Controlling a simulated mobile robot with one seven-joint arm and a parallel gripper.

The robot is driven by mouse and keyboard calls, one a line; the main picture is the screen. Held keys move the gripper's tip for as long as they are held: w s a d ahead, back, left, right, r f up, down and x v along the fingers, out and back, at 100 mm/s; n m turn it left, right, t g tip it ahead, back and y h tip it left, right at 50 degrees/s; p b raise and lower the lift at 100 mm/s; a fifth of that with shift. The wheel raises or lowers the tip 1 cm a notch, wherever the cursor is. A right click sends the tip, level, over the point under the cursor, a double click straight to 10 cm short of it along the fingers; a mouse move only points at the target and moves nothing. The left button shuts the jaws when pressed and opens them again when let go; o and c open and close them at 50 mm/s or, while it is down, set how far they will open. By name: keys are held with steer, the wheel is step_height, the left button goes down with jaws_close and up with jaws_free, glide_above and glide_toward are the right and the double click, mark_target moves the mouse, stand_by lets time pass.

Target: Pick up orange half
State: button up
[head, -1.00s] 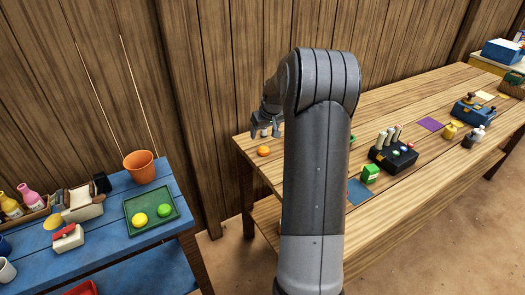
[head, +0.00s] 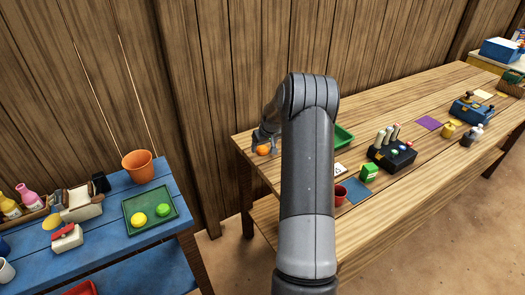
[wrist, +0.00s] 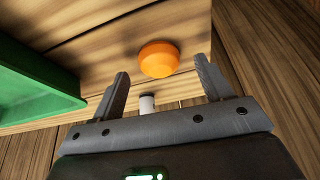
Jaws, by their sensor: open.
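The orange half (head: 264,150) sits on the wooden table near its left end, partly hidden by my gripper (head: 264,138) in the head view. In the wrist view the orange half (wrist: 159,58) shows as a smooth orange dome on the wood, in line with the gap between the fingers. My gripper (wrist: 161,72) is open and empty, with one finger to each side of that gap. I cannot tell whether the fingertips reach down beside it.
A green tray (wrist: 35,85) lies left of the fingers in the wrist view; it also shows in the head view (head: 345,136). A small white cylinder (wrist: 147,103) shows between the fingers. A red cup (head: 340,195), blue mat (head: 357,191) and green box (head: 369,173) stand nearer the front.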

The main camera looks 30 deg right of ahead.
steer(key=shift+x, duration=0.85)
steer(key=c, duration=1.1)
